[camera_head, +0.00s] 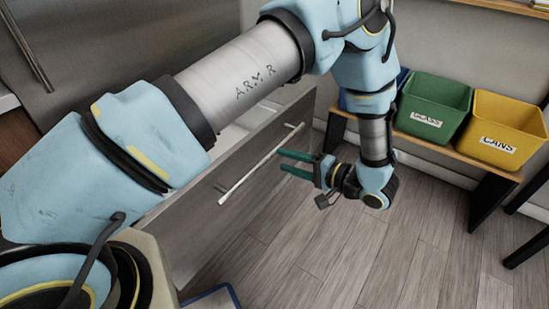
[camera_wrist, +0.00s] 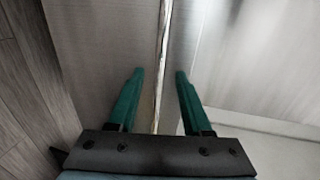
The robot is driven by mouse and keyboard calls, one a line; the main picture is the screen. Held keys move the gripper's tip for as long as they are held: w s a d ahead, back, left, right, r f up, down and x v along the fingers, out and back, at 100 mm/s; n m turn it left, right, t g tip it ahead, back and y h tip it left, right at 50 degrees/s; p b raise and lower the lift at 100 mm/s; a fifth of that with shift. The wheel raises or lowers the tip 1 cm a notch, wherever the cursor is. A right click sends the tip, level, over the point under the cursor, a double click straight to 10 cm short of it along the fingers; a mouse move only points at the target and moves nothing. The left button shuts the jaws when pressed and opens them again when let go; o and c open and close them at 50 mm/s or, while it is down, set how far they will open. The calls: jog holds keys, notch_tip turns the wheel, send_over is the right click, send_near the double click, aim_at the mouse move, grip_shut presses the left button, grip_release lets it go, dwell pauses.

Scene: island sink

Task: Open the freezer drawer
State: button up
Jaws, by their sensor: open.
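The freezer drawer (camera_head: 203,235) is a grey metal front standing out from the fridge, with part of its pale interior (camera_head: 232,132) showing behind it. Its long light bar handle (camera_head: 247,176) runs along the front. My gripper (camera_head: 281,160) has two green fingers, open, pointing at the handle from the floor side. The fingertips look just short of the bar in the head view. In the wrist view the handle (camera_wrist: 161,60) runs between the two open fingers (camera_wrist: 159,72), touching neither visibly. My arm hides part of the drawer in the head view.
The grey fridge door (camera_head: 130,40) is above the drawer. A green bin (camera_head: 432,108) and a yellow bin (camera_head: 503,130) stand on a wooden bench at right, with a blue one partly hidden.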

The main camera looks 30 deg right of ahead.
jog(key=shift+v, duration=2.3)
